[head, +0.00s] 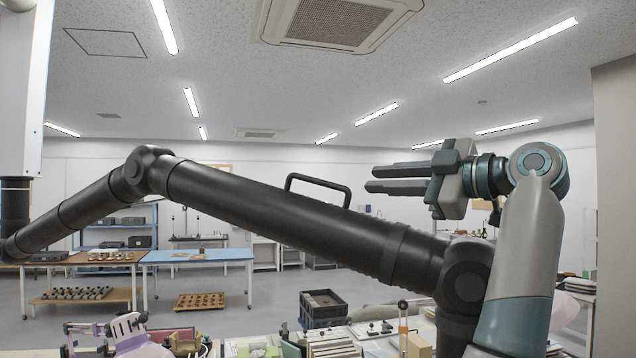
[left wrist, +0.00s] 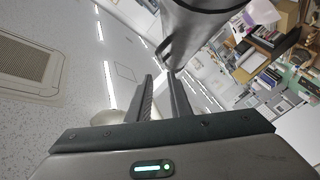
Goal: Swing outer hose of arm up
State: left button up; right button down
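The hose arm is a thick black jointed tube. Its outer hose (head: 290,212) slopes down to the right from a raised elbow (head: 148,170) to a lower joint (head: 466,272). A black handle (head: 319,184) stands up from its top side. My left gripper (head: 368,179) is right of the handle and a little above the hose, with its fingers pointing left. The fingers are parted by a narrow gap, with nothing between them. In the left wrist view, the gripper (left wrist: 166,76) points towards the dark handle (left wrist: 166,47) and the grey hose (left wrist: 198,25), apart from both. My right gripper is out of view.
The inner hose (head: 85,205) runs from the elbow to the left edge. Below stand a blue-topped table (head: 197,256), a black crate (head: 323,306) and a cluttered bench with books (head: 330,344).

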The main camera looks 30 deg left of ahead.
aim_at(318, 180)
pick_arm(q)
jog(key=w+a+p, duration=0.1)
jog(key=a+p, duration=0.1)
jog(key=a, duration=0.3)
jog(key=a+p, duration=0.3)
jog(key=a, duration=0.2)
jog(key=w+a+p, duration=0.1)
jog(key=a+p, duration=0.1)
jog(key=a, duration=0.3)
jog(key=shift+w+a+r+p, duration=0.15)
jog(key=shift+w+a+p, duration=0.15)
jog(key=shift+a+p, duration=0.1)
jog(key=shift+w+a, duration=0.15)
jog(key=shift+a, duration=0.55)
grip_shut()
